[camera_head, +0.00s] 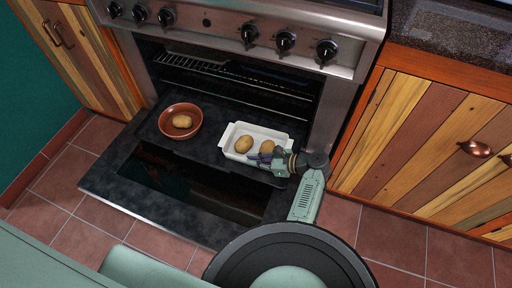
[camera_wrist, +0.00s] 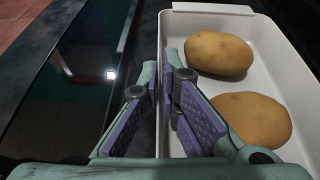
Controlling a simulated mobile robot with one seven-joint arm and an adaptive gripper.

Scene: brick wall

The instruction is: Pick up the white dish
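The white dish (camera_head: 268,132) is a rectangular baking dish with end handles, on the dark surface at the open oven, at its right side. It holds two potatoes (camera_head: 244,144) (camera_head: 267,147). My gripper (camera_head: 263,158) is at the dish's near long side. In the wrist view, my gripper (camera_wrist: 160,80) has one finger outside and one inside the dish (camera_wrist: 196,25), with the fingertips closed on its side wall. The fingers hide part of that wall. The inner finger is close to the nearer potato (camera_wrist: 253,118).
A round brown bowl (camera_head: 166,128) with a potato (camera_head: 182,121) stands left of the dish. The open oven door (camera_head: 110,178) lies in front. The stove front with knobs (camera_head: 285,40) is above, and a wooden cabinet (camera_head: 430,135) stands to the right.

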